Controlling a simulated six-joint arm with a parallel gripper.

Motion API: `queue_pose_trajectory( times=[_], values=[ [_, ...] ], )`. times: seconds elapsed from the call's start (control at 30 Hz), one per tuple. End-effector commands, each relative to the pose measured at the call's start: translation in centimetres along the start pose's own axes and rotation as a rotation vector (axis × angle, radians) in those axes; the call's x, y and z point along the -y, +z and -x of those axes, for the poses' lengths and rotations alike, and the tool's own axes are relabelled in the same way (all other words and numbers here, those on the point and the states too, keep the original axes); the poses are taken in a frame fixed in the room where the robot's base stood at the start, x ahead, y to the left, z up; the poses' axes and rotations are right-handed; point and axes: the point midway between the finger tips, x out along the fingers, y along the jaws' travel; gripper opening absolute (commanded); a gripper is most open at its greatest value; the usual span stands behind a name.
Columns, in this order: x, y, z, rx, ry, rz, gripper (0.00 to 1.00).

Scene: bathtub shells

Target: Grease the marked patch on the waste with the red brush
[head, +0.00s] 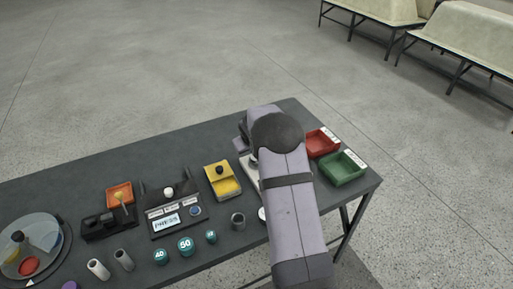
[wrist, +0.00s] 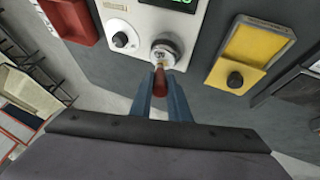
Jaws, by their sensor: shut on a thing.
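My gripper (wrist: 160,84) is shut on the red brush (wrist: 160,88), holding its red handle between two blue fingers. The brush points away from me, and its pale tip is at the near edge of the waste (wrist: 164,49). I cannot tell whether the tip touches it. The waste is a round metal piece on the front of a white device with a green display (wrist: 143,23). I cannot make out the marked patch. In the head view my arm hides the gripper, brush and waste.
A black knob (wrist: 121,39) is left of the waste. The yellow box (head: 223,180) stands left of my arm; a red tray (head: 309,153) and green tray (head: 341,180) stand right.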

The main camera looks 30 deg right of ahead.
Motion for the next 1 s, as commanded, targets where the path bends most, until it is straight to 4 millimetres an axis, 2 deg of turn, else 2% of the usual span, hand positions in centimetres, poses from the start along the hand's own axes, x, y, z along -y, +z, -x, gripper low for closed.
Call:
queue_pose_trajectory(
  times=[0.27,0.4,1.0],
  values=[
    [2.2,0.9,0.7,0.001,0.0,0.001,0.0],
    [1.2,-0.7,3.2,0.0,-0.002,-0.002,0.0],
    [-0.3,-3.2,7.5,-0.001,-0.001,-0.001,0.0]
  ],
)
